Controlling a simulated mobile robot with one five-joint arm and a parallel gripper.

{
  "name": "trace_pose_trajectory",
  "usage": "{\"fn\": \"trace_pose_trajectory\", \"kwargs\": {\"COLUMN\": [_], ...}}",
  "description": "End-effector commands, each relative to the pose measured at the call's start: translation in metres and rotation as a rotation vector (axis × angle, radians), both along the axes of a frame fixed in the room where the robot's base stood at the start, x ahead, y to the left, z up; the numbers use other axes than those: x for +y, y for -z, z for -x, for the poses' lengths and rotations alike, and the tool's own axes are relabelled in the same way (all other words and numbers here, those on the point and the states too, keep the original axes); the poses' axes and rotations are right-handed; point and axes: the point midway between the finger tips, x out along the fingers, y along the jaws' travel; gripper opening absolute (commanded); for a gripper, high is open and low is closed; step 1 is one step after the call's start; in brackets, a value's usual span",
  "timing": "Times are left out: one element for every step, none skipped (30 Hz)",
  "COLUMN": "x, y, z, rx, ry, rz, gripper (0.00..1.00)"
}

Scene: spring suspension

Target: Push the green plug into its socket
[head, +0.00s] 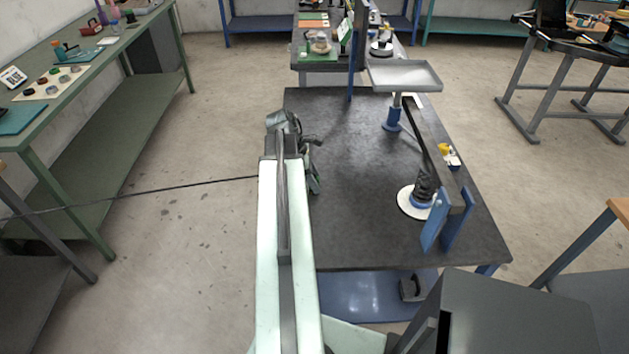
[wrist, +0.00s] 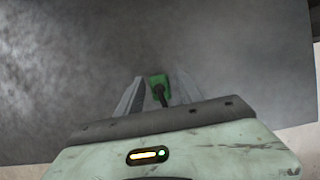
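The green plug (wrist: 160,82) shows in the wrist view between the two grey fingers of my gripper (wrist: 159,88), which appear closed on its sides. A dark cable runs back from the plug toward my wrist. In the head view my gripper (head: 312,150) is over the left edge of the dark table (head: 350,225), and my arm hides most of it; the plug cannot be made out clearly there. I cannot pick out the green plug's socket in either view.
A spring on a white disc (head: 408,203), a dark beam (head: 428,145) between blue brackets (head: 433,222), and a grey tray (head: 403,75) on a post stand on the table's right. A black cable (head: 150,190) stretches left from my arm. The table's middle is clear.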

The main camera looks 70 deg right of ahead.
Motion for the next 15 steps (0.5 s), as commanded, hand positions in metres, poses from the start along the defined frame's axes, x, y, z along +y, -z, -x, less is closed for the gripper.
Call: {"fn": "trace_pose_trajectory", "kwargs": {"x": [0.0,0.0,0.0,0.0,0.0,0.0,0.0,0.0,0.0,0.0,0.0,0.0,0.001,0.001,0.002], "y": [0.0,0.0,0.0,0.0,0.0,0.0,0.0,-0.001,-0.002,-0.003,-0.005,-0.009,-0.012,-0.016,-0.022], "z": [0.0,0.0,0.0,0.0,0.0,0.0,0.0,0.0,0.0,0.0,0.0,-0.001,-0.002,-0.004,-0.006], "rx": [0.0,0.0,0.0,0.0,0.0,0.0,0.0,0.0,0.0,0.0,0.0,0.0,0.0,0.0,0.0], "ry": [0.0,0.0,0.0,0.0,0.0,0.0,0.0,0.0,-0.001,-0.001,-0.001,-0.001,-0.001,-0.002,-0.002], "rz": [0.0,0.0,0.0,0.0,0.0,0.0,0.0,0.0,0.0,0.0,0.0,0.0,0.001,0.0,0.0], "gripper": [0.43,0.43,0.43,0.43,0.43,0.43,0.43,0.43,0.43,0.43,0.43,0.43,0.43,0.43,0.43]}}
